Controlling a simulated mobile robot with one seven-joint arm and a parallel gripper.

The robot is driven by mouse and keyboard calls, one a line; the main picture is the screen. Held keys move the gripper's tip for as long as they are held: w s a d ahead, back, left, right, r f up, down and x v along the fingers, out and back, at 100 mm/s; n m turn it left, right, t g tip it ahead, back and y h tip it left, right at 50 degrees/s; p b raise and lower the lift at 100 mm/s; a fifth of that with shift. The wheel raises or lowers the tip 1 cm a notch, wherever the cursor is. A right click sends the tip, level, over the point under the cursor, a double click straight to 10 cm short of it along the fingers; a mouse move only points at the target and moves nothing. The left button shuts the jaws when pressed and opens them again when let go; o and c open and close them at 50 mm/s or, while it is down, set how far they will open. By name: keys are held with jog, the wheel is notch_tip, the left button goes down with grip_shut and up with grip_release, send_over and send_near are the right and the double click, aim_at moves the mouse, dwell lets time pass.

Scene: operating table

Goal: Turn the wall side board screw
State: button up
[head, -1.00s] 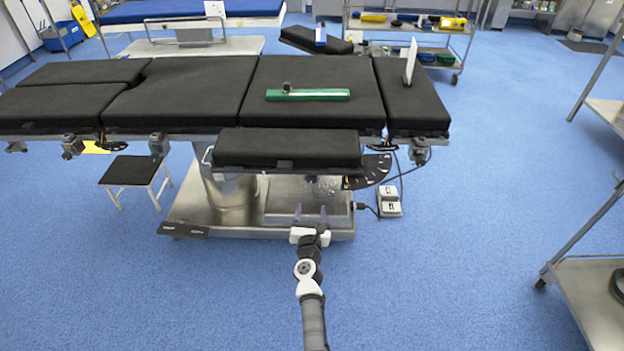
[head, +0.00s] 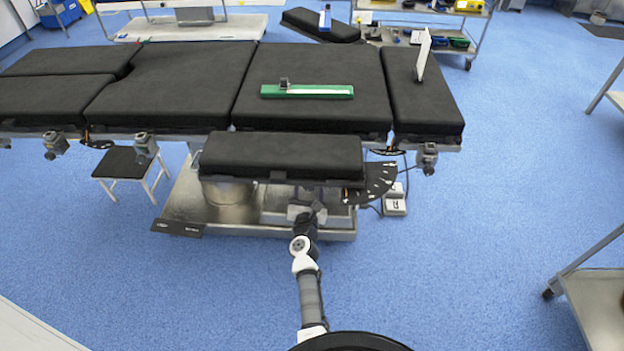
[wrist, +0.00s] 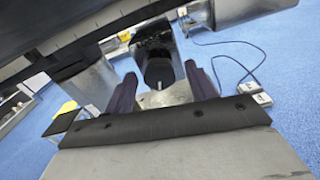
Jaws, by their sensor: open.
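The side board (head: 280,154) is a black padded board on the near side of the operating table (head: 312,78). In the wrist view its dark underside (wrist: 75,35) runs across the upper left. A black knob (wrist: 158,70), which looks like the screw, hangs below a dark block and lies between my fingers in the picture. Whether the fingers reach around it or stop short of it, I cannot tell. My gripper (wrist: 161,74) is open and empty. In the head view my gripper (head: 306,207) is just below the board's front edge, and the knob is hidden there.
A black fan-shaped plate (head: 374,184) sticks out right of the board. The metal base (head: 180,207) lies below, with a foot pedal (head: 395,201) at its right. A green bar (head: 310,91) lies on the table. Blue floor is open to the right.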

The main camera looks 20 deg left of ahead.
jog(key=shift+w+a, duration=0.1)
jog(key=shift+w, duration=0.25)
jog(key=shift+s, duration=0.1)
jog(key=c, duration=1)
